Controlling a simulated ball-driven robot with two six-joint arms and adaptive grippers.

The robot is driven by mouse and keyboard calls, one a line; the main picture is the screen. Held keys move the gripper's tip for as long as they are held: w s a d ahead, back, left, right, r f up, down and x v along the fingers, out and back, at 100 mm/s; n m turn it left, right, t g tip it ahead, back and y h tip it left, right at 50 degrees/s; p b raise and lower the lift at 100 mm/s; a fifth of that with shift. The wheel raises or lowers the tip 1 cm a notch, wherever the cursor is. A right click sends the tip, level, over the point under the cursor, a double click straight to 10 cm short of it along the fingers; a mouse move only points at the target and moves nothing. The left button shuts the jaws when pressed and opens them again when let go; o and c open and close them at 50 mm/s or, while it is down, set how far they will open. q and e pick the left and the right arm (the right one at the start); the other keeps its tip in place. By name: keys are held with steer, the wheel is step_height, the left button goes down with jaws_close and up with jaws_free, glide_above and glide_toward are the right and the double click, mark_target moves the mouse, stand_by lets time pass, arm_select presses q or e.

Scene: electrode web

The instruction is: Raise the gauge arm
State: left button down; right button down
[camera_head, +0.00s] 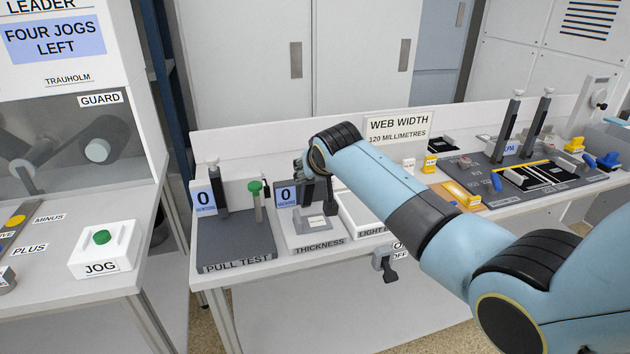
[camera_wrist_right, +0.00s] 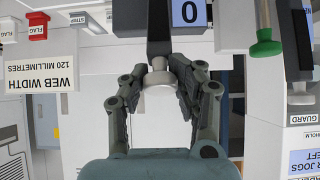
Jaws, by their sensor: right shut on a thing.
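The thickness gauge (camera_head: 318,240) stands on the bench between the pull test and the light box, with a display (camera_head: 286,196) reading 0. The display also shows upside down in the right wrist view (camera_wrist_right: 189,12). My right gripper (camera_wrist_right: 160,78) is shut on a pale round knob (camera_wrist_right: 159,98) at the end of a dark bar (camera_wrist_right: 159,25), which appears to be the gauge arm. In the head view my wrist hides most of the knob and the fingers. My left gripper is not in view.
The pull test (camera_head: 236,240), with a green-topped lever (camera_head: 256,188), stands left of the gauge. The light box (camera_head: 360,215) is on its right. The WEB WIDTH sign (camera_head: 397,127) stands behind my forearm. A jog button (camera_head: 102,237) is at left.

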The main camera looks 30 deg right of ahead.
steer(key=shift+w+d+r+b, duration=0.15)
steer(key=shift+w+r, duration=0.1)
steer(key=shift+w, duration=0.45)
steer(key=shift+w+d+r+b, duration=0.2)
steer(key=shift+w+r, duration=0.1)
steer(key=shift+w, duration=0.4)
steer(key=shift+w+d+r+b, duration=0.15)
steer(key=shift+w+r, duration=0.1)
steer(key=shift+w, duration=0.45)
steer(key=shift+w+r, duration=0.1)
steer(key=shift+r, duration=0.05)
steer(key=shift+d, duration=0.1)
steer(key=c, duration=1.3)
jaws_free()
steer(key=shift+w, duration=0.1)
steer(key=o, duration=0.3)
steer(key=shift+w+f, duration=0.1)
steer(key=shift+f, duration=0.2)
steer(key=shift+o, duration=0.2)
steer(key=shift+s, duration=0.25)
steer(key=v, duration=1.2)
